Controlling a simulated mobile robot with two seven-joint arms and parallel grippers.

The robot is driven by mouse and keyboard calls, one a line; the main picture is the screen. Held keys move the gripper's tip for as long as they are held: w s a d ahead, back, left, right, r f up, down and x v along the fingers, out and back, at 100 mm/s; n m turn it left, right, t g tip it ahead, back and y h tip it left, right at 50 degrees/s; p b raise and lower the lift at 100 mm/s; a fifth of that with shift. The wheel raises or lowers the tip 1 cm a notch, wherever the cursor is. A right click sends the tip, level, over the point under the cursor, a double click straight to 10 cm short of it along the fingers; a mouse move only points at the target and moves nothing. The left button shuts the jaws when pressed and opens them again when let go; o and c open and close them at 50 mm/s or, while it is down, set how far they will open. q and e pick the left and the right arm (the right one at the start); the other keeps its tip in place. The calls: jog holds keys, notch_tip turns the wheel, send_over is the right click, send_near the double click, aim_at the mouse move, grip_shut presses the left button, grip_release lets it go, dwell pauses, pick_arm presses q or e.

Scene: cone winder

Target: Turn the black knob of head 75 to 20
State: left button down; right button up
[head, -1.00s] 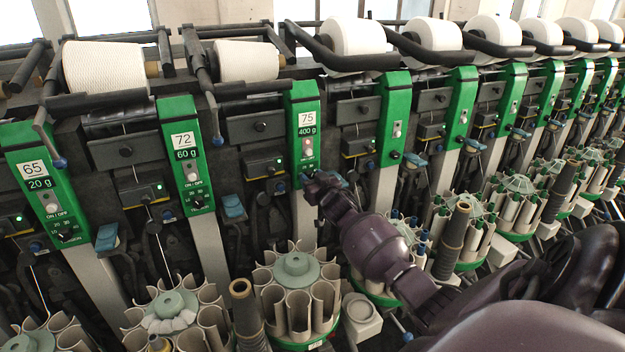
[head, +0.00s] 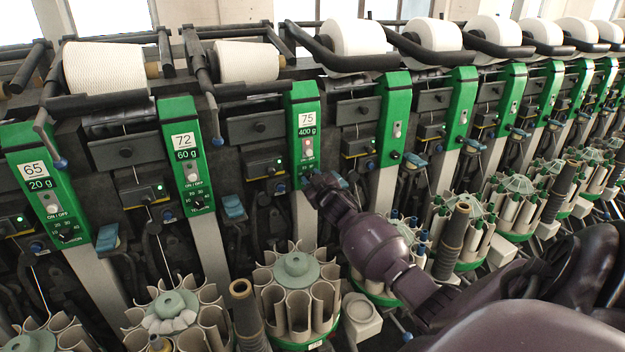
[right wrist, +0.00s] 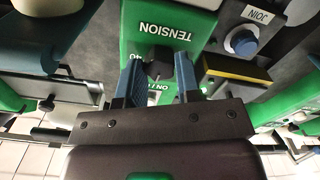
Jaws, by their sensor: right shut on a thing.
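The green panel of head 75 (head: 294,130) carries a "75" label (head: 306,118), a "400 g" label and a light switch. My right gripper (head: 312,182) is at the panel's lower end and hides the knob in the head view. In the right wrist view the black knob (right wrist: 158,62) sits between the two fingers of my right gripper (right wrist: 158,78), which is shut on it. The word TENSION (right wrist: 168,28) appears upside down there, with part of a "40" beside the left finger. The knob's pointer is too unclear to read. My left gripper is not in view.
A blue JOIN button (right wrist: 241,42) is close beside the panel. Head 72 (head: 186,150) and head 65 (head: 40,185) stand to the left, each with its own knob. Tube carousels (head: 295,265) stand below my right arm.

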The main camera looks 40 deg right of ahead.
jog(key=n, duration=0.5)
jog(key=shift+n, duration=0.3)
dwell(0.4)
jog(key=o, duration=0.9)
jog(key=v, duration=1)
jog(key=shift+s+a, duration=0.1)
jog(key=shift+s, duration=0.3)
